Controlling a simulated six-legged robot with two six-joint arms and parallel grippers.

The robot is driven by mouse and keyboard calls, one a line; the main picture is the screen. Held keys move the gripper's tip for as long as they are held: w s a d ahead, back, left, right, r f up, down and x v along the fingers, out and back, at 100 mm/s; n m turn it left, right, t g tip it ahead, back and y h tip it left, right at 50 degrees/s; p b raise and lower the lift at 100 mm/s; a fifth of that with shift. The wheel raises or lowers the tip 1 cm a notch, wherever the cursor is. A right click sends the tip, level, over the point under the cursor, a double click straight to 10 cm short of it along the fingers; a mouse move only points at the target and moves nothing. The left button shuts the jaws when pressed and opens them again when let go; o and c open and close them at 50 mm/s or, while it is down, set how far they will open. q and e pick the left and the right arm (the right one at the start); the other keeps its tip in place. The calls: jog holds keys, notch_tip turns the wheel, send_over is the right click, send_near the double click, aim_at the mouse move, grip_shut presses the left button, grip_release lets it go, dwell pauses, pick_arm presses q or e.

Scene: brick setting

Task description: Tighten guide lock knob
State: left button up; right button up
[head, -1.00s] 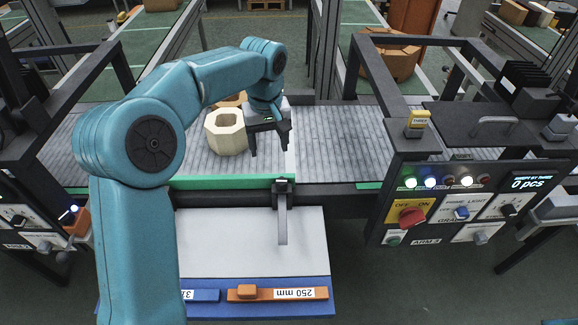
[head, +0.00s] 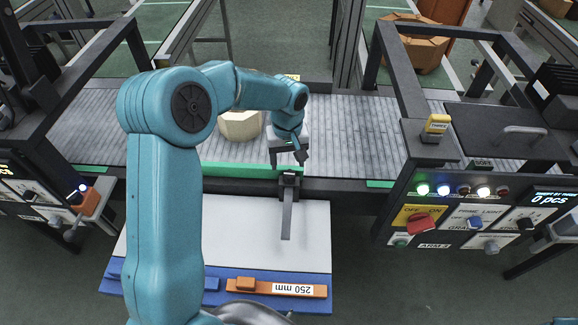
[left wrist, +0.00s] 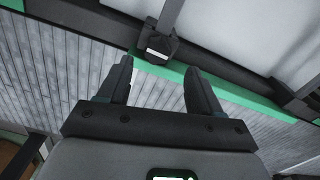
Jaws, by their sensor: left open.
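The guide lock knob (head: 289,181) is a small dark block at the conveyor's front edge, by the right end of the green guide rail (head: 235,170). A flat grey bar (head: 287,215) runs from it toward me. My left gripper (head: 288,158) is open and empty, just behind and above the knob, pointing down. In the left wrist view the knob (left wrist: 157,48) shows beyond the gap between the open fingers (left wrist: 158,72), apart from them. The knob's underside is hidden. My right gripper is in neither view.
A cream hexagonal piece (head: 239,125) sits on the roller conveyor (head: 350,140), left of my gripper and partly behind my arm. A control panel (head: 465,215) stands at right. A pale board (head: 255,235) with an orange 250 mm gauge (head: 275,288) lies in front.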

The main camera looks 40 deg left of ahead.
aim_at(289, 173)
pick_arm(q)
jog(key=f, duration=0.4)
jog(key=shift+w+d+p, duration=0.15)
jog(key=shift+d+p, duration=0.1)
jog(key=shift+p, duration=0.05)
jog(key=shift+w+f, duration=0.2)
jog(key=shift+f, duration=0.1)
jog(key=shift+s+a+f, duration=0.1)
jog(key=shift+s+a+r, duration=0.1)
jog(key=shift+s+r, duration=0.1)
jog(key=shift+s, duration=0.1)
jog(key=shift+w+d+f, duration=0.1)
jog(key=shift+w+d, duration=0.1)
jog(key=shift+w, duration=0.05)
jog(key=c, duration=0.8)
jog(key=shift+c, duration=1.3)
jog(key=shift+a, duration=0.15)
